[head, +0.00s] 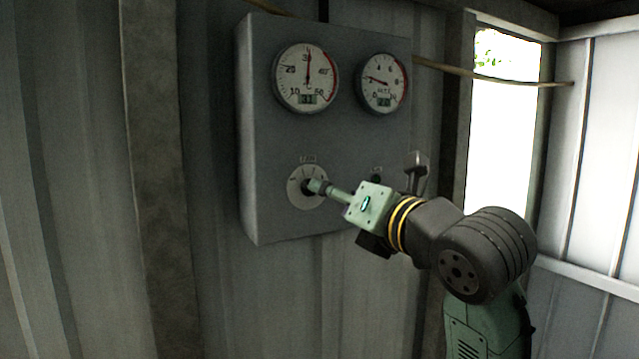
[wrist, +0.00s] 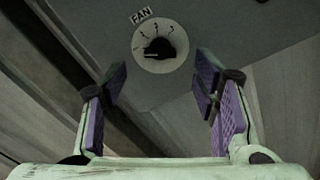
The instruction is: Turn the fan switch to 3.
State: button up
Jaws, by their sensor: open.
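The fan switch is a black knob (wrist: 158,47) on a round pale dial plate (wrist: 177,61), under a tag reading FAN (wrist: 141,15) in the wrist view. Small marks run along the top of the plate; the knob's exact setting is hard to tell. In the head view the dial plate (head: 296,197) sits low on the grey box. My gripper (wrist: 162,82) is open and empty, with purple pads to the left and right, and the knob shows beyond the gap between them. In the head view my gripper (head: 316,186) hides part of the dial; contact cannot be told.
The grey box (head: 270,215) hangs on a corrugated metal wall. Two round gauges (head: 306,78) (head: 382,83) sit above the dial. A small dark round part (head: 376,178) is right of the dial, close to my arm. A bright window (head: 500,130) is at right.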

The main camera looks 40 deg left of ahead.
jog(key=p+x, duration=0.1)
jog(key=x, duration=0.5)
jog(key=shift+p, duration=0.35)
jog(key=shift+w+a, duration=0.1)
jog(key=c, duration=1.2)
jog(key=shift+o, duration=0.2)
